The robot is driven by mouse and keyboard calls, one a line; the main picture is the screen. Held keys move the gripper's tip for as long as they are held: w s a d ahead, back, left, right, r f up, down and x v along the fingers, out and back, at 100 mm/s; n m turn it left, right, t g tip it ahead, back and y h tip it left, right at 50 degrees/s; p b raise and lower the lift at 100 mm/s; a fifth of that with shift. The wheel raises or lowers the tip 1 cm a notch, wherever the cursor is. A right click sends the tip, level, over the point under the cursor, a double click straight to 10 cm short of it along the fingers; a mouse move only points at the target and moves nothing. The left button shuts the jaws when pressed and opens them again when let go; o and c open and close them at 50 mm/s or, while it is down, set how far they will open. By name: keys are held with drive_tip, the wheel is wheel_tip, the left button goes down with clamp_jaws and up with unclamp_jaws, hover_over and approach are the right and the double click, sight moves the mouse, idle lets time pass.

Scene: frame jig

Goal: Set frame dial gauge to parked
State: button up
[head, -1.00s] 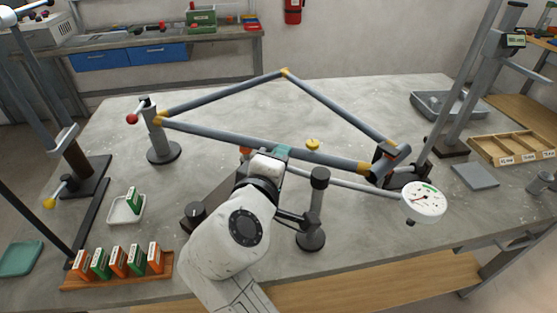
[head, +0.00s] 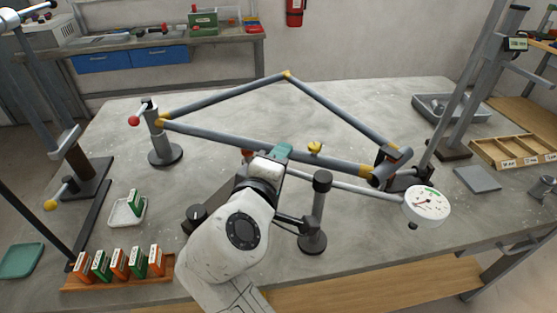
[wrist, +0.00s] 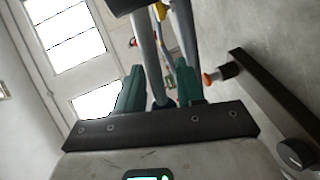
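The dial gauge (head: 427,206) has a round white face with a green arc and a red mark. It sits at the right end of a thin grey rod (head: 345,185), out by the table's right front side. The needle reading is too small to tell. The frame (head: 225,96) of grey tubes with yellow joints stands behind the rod. My gripper (head: 283,152), with teal fingers, is at the frame's front tube, left of the gauge and apart from it. In the wrist view my gripper (wrist: 160,95) has its fingers apart, with grey tubes beyond and between them; contact is unclear.
A dark-capped post (head: 314,215) stands close to the right of my arm. A yellow knob (head: 314,147) is just right of my gripper. A rack of orange and green boxes (head: 118,280) is at the front left. A wooden tray (head: 512,150) is at right. The table behind the frame is clear.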

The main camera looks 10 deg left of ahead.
drive_tip(key=v, duration=1)
drive_tip(key=shift+s, duration=0.25)
drive_tip(key=shift+a, duration=0.2)
